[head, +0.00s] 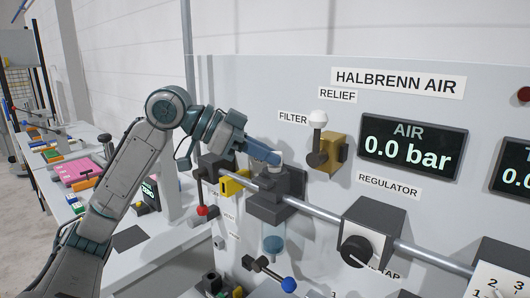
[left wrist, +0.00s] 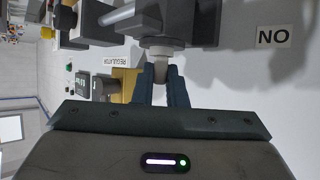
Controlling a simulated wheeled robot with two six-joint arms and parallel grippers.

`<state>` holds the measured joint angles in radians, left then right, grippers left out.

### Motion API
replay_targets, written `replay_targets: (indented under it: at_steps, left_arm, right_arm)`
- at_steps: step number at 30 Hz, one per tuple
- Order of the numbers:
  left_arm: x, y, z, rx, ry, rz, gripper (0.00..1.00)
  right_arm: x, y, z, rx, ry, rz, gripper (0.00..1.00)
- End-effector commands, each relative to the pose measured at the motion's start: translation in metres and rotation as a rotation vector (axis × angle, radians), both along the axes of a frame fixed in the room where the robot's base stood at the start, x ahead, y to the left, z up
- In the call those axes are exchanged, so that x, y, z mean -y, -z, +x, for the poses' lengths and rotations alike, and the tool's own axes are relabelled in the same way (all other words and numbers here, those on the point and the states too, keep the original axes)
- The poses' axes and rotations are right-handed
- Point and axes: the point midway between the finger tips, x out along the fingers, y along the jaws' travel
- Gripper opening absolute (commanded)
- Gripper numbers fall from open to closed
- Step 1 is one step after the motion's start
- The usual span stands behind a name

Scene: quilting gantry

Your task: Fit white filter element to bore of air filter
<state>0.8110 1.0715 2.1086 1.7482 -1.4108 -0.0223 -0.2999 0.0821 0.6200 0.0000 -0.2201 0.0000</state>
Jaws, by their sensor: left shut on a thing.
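My left gripper (head: 270,158) is directly above the dark block of the air filter (head: 270,200), which sits on the grey pipe with a clear bluish bowl below. In the left wrist view, the gripper (left wrist: 161,84) is shut on the white filter element (left wrist: 160,66), a small pale cylinder between the blue fingertips. The element's far end meets a pale collar at the dark block. The bore itself is hidden, and I cannot tell how far the element is in it. My right gripper is not in view.
A yellow piece (head: 234,183) sits on the pipe just left of the filter. A brass relief valve (head: 327,153) is above right, and the regulator (head: 372,234) is right. A blue-knobbed lever (head: 288,284) sticks out below. The workbench (head: 128,266) is at left.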

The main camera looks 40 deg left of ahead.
Motion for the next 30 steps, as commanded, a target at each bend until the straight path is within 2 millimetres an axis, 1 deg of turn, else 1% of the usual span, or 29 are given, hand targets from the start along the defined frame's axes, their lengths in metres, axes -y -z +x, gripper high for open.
replay_targets:
  at_steps: [16, 17, 18, 20, 30]
  left_arm:
    - [0.000, 0.015, 0.000, 0.001, 0.000, 0.000, 0.00]
    - [0.000, 0.013, 0.000, 0.001, 0.000, 0.000, 0.18]
    - [0.000, 0.013, 0.000, 0.001, 0.000, 0.000, 0.26]
    - [0.000, 0.013, 0.000, 0.001, 0.000, 0.000, 0.37]
    - [0.000, 0.013, 0.000, 0.000, 0.000, 0.000, 0.37]
  right_arm:
    - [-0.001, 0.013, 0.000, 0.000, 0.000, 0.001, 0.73]
    - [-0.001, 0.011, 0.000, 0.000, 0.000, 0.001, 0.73]
    - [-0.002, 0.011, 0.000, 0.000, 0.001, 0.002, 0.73]
    - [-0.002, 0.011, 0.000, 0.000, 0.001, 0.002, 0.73]
    - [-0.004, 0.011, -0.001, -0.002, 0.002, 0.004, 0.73]
